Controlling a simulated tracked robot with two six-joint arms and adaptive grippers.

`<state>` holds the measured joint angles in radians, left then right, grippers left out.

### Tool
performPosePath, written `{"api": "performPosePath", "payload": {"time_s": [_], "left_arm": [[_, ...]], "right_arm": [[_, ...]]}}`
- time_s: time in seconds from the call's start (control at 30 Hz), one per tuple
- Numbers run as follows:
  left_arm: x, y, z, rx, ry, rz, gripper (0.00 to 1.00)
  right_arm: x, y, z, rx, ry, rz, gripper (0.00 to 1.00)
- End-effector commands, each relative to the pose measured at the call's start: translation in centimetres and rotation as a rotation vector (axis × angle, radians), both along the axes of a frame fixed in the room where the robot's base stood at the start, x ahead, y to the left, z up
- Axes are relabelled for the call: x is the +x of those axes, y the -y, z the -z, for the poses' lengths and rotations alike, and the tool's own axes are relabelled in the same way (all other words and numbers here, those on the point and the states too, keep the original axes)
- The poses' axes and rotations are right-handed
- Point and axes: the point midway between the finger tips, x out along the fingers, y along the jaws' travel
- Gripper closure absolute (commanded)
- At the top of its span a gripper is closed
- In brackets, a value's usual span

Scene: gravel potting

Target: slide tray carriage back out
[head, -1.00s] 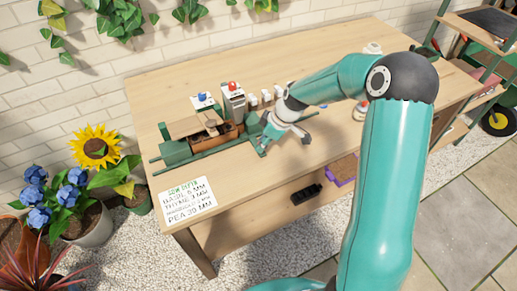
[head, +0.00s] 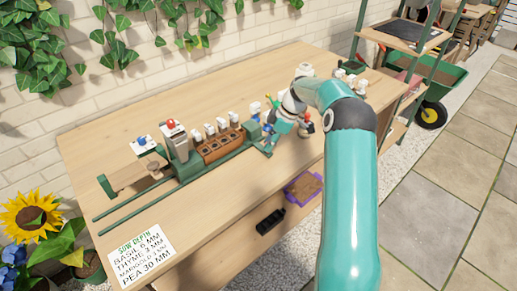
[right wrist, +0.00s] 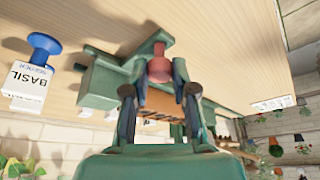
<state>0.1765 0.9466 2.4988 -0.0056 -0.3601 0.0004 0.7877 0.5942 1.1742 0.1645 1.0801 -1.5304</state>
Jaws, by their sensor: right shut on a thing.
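My right gripper (head: 268,143) is at the carriage's right end. In the right wrist view its fingers (right wrist: 156,82) are closed around a red knob (right wrist: 159,66) at the end of the green carriage. The brown tray (right wrist: 165,103) shows between the fingers, partly hidden. My left gripper is not in view.
A sow-depth card (head: 142,256) lies at the table's front left. A white Basil container with a blue top (right wrist: 30,83) stands beside the carriage in the wrist view. The front tabletop is mostly clear.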

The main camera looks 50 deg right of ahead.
Motion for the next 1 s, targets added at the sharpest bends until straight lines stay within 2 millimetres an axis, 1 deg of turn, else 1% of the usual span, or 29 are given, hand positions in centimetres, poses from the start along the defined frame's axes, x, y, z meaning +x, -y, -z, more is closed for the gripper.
{"api": "performPosePath", "payload": {"time_s": [0.03,0.13,0.5,0.53,0.63,0.67,1.0], "left_arm": [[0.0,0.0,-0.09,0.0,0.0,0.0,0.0],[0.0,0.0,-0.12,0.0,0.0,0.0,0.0],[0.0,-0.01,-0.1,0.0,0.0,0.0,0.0],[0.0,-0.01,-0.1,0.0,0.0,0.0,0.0],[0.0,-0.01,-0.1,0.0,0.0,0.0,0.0],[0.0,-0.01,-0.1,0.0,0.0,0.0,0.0],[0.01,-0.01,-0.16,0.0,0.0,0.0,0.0]], "right_arm": [[0.07,0.39,-0.08,-0.001,0.004,0.002,1.0],[0.05,0.73,-0.11,-0.002,0.004,0.002,1.0],[0.12,0.79,-0.15,-0.003,0.006,0.0,1.0],[0.12,0.79,-0.15,-0.003,0.006,0.0,0.69],[0.11,0.77,-0.13,-0.002,0.005,0.0,0.52],[0.09,0.78,-0.12,-0.002,0.005,0.0,0.49],[-0.04,0.81,-0.23,-0.001,0.002,0.0,0.49]]}}
